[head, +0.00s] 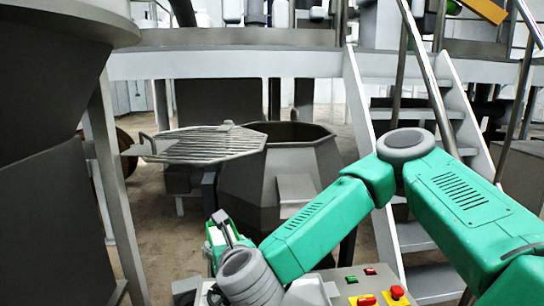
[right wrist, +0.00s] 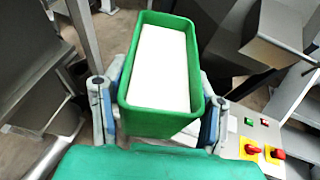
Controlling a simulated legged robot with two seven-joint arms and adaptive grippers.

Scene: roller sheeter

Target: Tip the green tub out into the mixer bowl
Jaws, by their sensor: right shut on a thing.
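The green tub (right wrist: 152,122) shows in the right wrist view, filled with something white and smooth on top. My right gripper (right wrist: 160,108) is shut on it, one finger against each side. In the head view the gripper (head: 226,228) and a small part of the tub (head: 213,240) show low in the middle, mostly hidden behind my wrist. The mixer bowl (head: 250,187) is a grey, many-sided metal vessel beyond and above the tub. Its dark opening shows at the right. A grate lid (head: 205,144) extends left from the bowl's top. My left gripper is not in view.
A control panel (head: 350,280) with red and green buttons and red knobs on yellow plates lies near my right forearm. Grey stairs (head: 385,190) with rails stand right of the bowl. A large dark vessel (head: 45,110) fills the left side. A raised platform (head: 230,62) runs behind.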

